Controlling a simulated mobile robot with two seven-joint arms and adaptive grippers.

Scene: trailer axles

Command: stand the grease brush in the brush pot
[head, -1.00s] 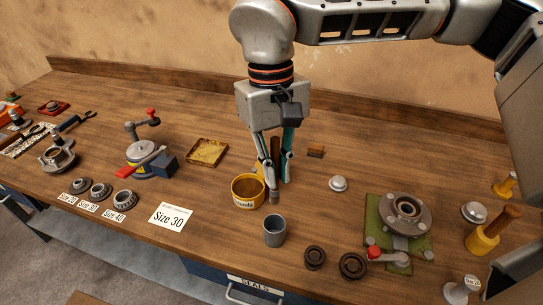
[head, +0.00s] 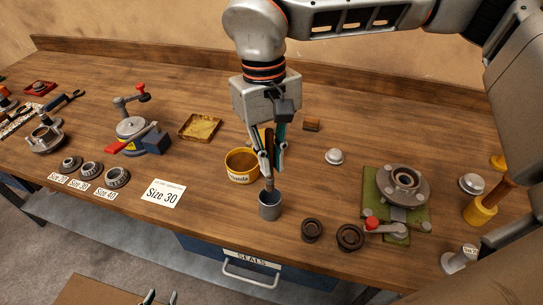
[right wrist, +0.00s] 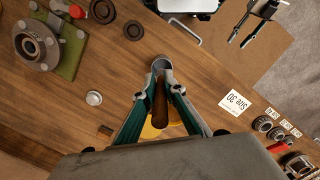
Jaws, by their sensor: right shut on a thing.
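The grease brush (head: 269,182) is held upright, brown handle up, in my right gripper (head: 268,165). Its lower end is at the mouth of the grey brush pot (head: 270,208) and seems to dip inside the rim. The tip itself is hidden. In the right wrist view the fingers (right wrist: 161,88) close around the brown handle (right wrist: 160,122), with the pot (right wrist: 162,65) just beyond them. My left gripper (head: 160,298) shows only its fingertips at the bottom edge of the head view, apart and empty. It also shows in the right wrist view (right wrist: 243,38), clear of the bench.
A yellow grease tin (head: 241,167) stands close behind and left of the pot. Two dark rings (head: 312,230) lie to its right, near a hub on a green mat (head: 380,220). A Size 30 card (head: 163,193) lies left. The bench front edge is close.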

